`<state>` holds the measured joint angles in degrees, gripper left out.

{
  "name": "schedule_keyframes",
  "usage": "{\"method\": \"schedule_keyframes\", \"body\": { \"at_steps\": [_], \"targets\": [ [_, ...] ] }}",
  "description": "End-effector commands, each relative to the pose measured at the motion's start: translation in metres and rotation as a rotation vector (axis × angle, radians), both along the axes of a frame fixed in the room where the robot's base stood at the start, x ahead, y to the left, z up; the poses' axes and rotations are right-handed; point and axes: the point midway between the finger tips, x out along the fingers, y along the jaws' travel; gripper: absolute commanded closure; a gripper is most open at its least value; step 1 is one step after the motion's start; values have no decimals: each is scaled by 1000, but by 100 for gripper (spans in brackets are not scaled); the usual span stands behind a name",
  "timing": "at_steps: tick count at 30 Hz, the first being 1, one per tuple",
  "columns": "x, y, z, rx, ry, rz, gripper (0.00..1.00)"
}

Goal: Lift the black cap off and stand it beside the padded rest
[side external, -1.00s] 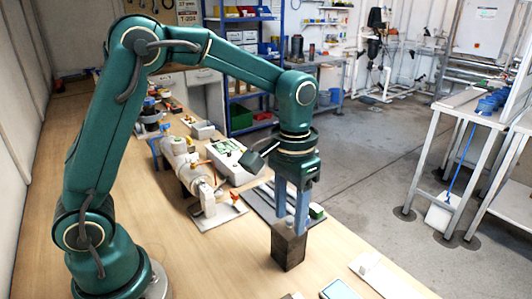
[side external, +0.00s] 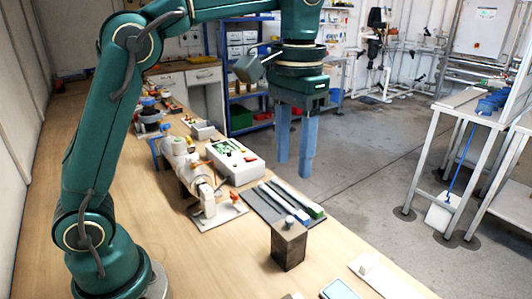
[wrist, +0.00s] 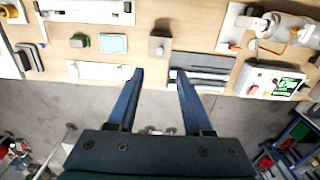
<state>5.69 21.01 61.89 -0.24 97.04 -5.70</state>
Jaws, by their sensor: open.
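A dark, box-shaped block (side external: 288,250) with a small pale knob on top stands upright on the wooden bench; I cannot tell for certain whether it is the black cap. It also shows from above in the wrist view (wrist: 160,47). Beside it lies a flat dark grey tray (side external: 262,208) with long strips on it, perhaps the padded rest; it shows in the wrist view (wrist: 205,61). My gripper (side external: 295,165) is open and empty, fingers pointing down, raised above and beyond the tray, clear of the block. In the wrist view its fingers (wrist: 160,78) are spread apart.
A pale cylindrical device (side external: 183,165) on a plate and a white control box (side external: 236,160) stand left of and behind the tray. A white holder (side external: 368,264) and a small screen device (side external: 340,290) lie near the front bench edge. Open floor lies beyond the edge.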

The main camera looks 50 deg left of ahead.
Motion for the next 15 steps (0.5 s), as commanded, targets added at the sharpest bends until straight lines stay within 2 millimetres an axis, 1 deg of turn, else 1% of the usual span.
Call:
{"method": "schedule_keyframes", "body": {
  "at_steps": [5,8,12,15],
  "targets": [
    [-3,1,6,-1,-12,0,49],
    [-12,4,10,-4,-48,1,49],
    [-34,11,13,-9,-133,4,49],
    [-52,16,10,-10,-202,3,49]
  ]
}}
